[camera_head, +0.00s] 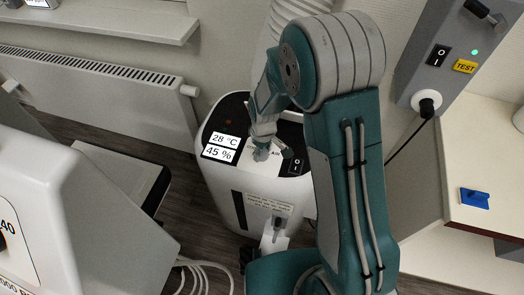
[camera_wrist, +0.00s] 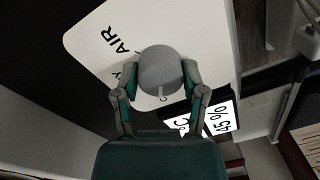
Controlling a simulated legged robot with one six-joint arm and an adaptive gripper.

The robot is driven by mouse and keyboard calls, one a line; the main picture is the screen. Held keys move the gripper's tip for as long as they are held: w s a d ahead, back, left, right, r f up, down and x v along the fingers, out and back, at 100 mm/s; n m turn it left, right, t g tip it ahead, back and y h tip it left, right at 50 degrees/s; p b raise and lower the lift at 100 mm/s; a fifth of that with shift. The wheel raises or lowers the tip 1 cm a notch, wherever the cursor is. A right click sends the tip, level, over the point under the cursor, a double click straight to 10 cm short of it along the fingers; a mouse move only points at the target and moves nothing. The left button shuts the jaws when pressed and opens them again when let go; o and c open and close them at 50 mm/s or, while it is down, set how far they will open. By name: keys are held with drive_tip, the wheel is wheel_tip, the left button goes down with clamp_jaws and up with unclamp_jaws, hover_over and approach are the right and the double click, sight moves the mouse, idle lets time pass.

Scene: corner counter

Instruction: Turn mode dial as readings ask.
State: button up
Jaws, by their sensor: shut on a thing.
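The white air unit (camera_head: 215,160) stands on the floor, its display (camera_head: 221,147) reading 28 °C and 45 %. The round grey mode dial (camera_head: 261,155) is on its top panel. In the wrist view the dial (camera_wrist: 158,72) sits between the two fingers of my gripper (camera_wrist: 161,74), which is shut on it. The dial's pale pointer mark faces the bottom of that picture, beside a letter C. "AIR" is readable above left; another label, ending in Y, is mostly hidden by the left finger. In the head view my gripper (camera_head: 264,137) comes down on the dial from above.
A black I/O switch (camera_head: 296,163) is right of the dial on the unit. A grey wall box with a yellow TEST label (camera_head: 465,66) and a plug is at the right, above a counter (camera_head: 480,165) with a blue piece (camera_head: 474,198). A radiator (camera_head: 100,95) is behind left.

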drive_tip(key=shift+f, duration=0.1)
drive_tip(key=o, duration=1.1)
drive_tip(key=shift+o, duration=0.2)
wheel_tip(320, 180, up, 12)
drive_tip(key=shift+w, duration=0.25)
drive_tip(key=shift+d, duration=0.1)
drive_tip(key=s+d+r+m+t, duration=0.1)
drive_tip(key=s+d+r+m, duration=0.1)
drive_tip(key=s+d+r, duration=0.35)
drive_tip(key=s+d+r+m+t, duration=0.2)
drive_tip(key=s+r, duration=0.1)
drive_tip(key=r, duration=0.5)
drive_tip(key=s+d+r+m+t, duration=0.1)
drive_tip(key=s+d+r+m, duration=0.1)
drive_tip(key=s, duration=0.3)
drive_tip(key=s+d+r+m+t, duration=0.1)
drive_tip(key=s+d+r+m, duration=0.1)
drive_tip(key=s, duration=0.4)
drive_tip(key=shift+d+r+m+t, duration=0.25)
drive_tip(key=shift+d+m+t, duration=0.15)
drive_tip(key=shift+m, duration=0.1)
